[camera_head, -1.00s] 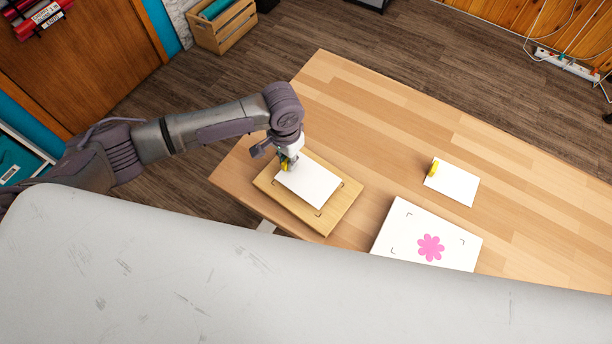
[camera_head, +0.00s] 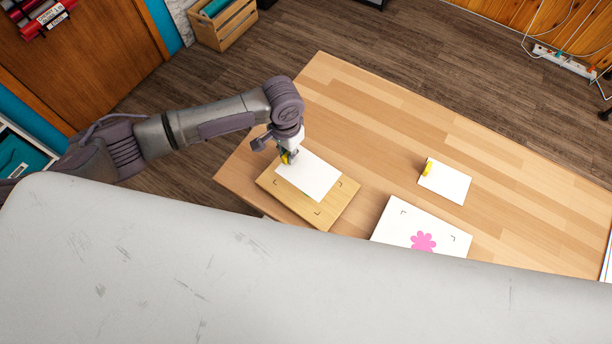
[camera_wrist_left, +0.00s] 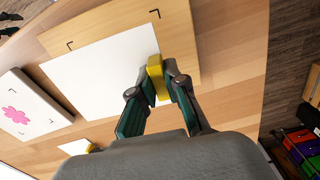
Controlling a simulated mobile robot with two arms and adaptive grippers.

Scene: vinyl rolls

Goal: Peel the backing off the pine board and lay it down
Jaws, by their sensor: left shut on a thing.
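The pine board (camera_head: 318,219) lies near the table's left end, with black corner marks on its bare wood. The white backing (camera_head: 309,175) is over its far part and sticks out past the board's far edge. In the left wrist view the backing (camera_wrist_left: 100,72) overlaps the pine board (camera_wrist_left: 105,20) and hides part of its edge. My left gripper (camera_head: 290,157) is shut on the backing's yellow tab (camera_wrist_left: 155,68). The backing looks raised off the board; how high I cannot tell. My right gripper is not in view.
A white board (camera_head: 396,222) with a pink flower lies right of the pine board. Another white sheet (camera_head: 448,183) with a yellow tab lies farther right on the table (camera_head: 390,120). The table's far middle is clear. My grey body covers the near side.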

